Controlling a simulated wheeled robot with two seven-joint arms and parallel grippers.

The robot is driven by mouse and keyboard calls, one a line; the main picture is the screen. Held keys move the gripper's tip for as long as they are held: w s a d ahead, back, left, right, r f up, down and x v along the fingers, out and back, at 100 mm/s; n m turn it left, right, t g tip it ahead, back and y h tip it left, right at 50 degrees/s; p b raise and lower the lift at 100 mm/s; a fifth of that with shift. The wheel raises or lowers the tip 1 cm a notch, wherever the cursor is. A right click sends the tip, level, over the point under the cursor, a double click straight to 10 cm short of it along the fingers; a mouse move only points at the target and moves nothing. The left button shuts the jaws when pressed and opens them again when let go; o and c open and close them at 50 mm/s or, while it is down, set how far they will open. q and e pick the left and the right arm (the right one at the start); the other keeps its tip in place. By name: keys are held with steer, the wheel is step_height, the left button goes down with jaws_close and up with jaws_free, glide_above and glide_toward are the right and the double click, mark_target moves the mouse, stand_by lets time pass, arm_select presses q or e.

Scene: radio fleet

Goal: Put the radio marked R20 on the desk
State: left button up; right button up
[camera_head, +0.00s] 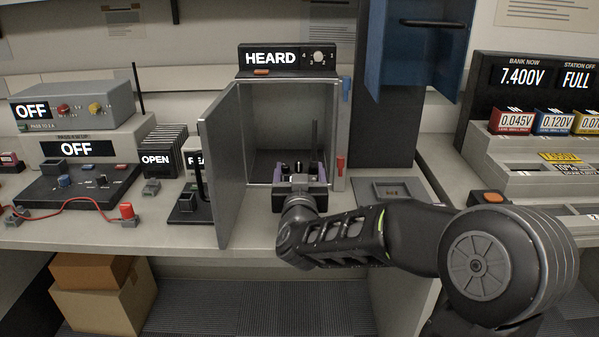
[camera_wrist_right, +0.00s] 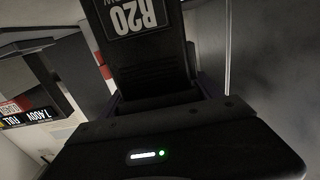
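The desk (camera_head: 130,228) is the long pale grey worktop under the cabinet. My left gripper is not in view.
The cabinet door (camera_head: 222,165) stands open toward me on the left. A black stand (camera_head: 190,208) is left of it, with a red-capped device (camera_head: 127,212) farther left. A grey plate (camera_head: 392,191) lies right of the cabinet. Some worktop along the front edge is clear.

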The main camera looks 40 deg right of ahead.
steer(key=o, duration=0.4)
steer(key=shift+r, duration=0.2)
steer(key=shift+s+a, duration=0.15)
steer(key=b+v, duration=0.4)
steer(key=v, duration=0.7)
steer(key=shift+s+a+b, duration=0.2)
steer(key=shift+s+b, duration=0.05)
steer(key=shift+b, duration=0.05)
